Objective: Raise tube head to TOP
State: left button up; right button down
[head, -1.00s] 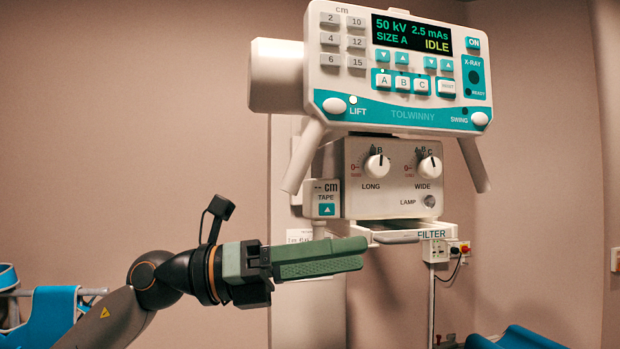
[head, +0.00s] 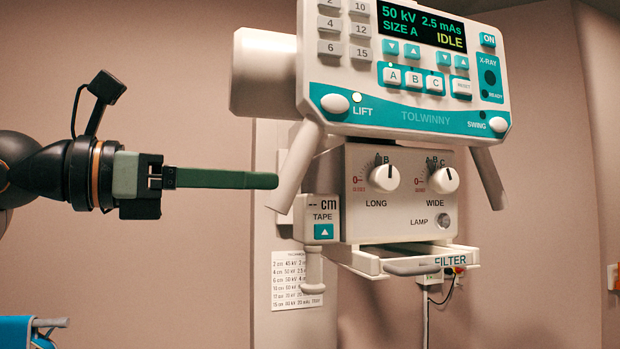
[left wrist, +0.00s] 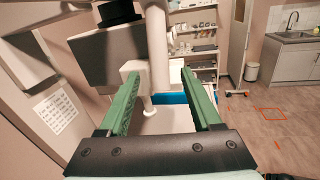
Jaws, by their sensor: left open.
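The tube head (head: 400,75) hangs at centre right in the head view. Its screen reads 50 kV, 2.5 mAs, SIZE A and IDLE. My right gripper is out of view.
Below the head are the LONG and WIDE knob box (head: 400,195), the TAPE unit (head: 322,218) and the FILTER tray (head: 405,260). A printed chart (head: 297,279) hangs behind. A blue-padded item (head: 18,332) stands at lower left. The wrist view shows shelves, a sink and open floor.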

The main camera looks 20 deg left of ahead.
aim_at(300, 183)
pick_arm(q)
jog(key=p+x, duration=0.1)
jog(key=x, duration=0.7)
jog(key=shift+w+d+p, duration=0.2)
jog(key=shift+w+p, duration=0.1)
jog(key=shift+p, duration=0.05)
jog(key=shift+f, duration=0.1)
grip_shut()
dwell(0.8)
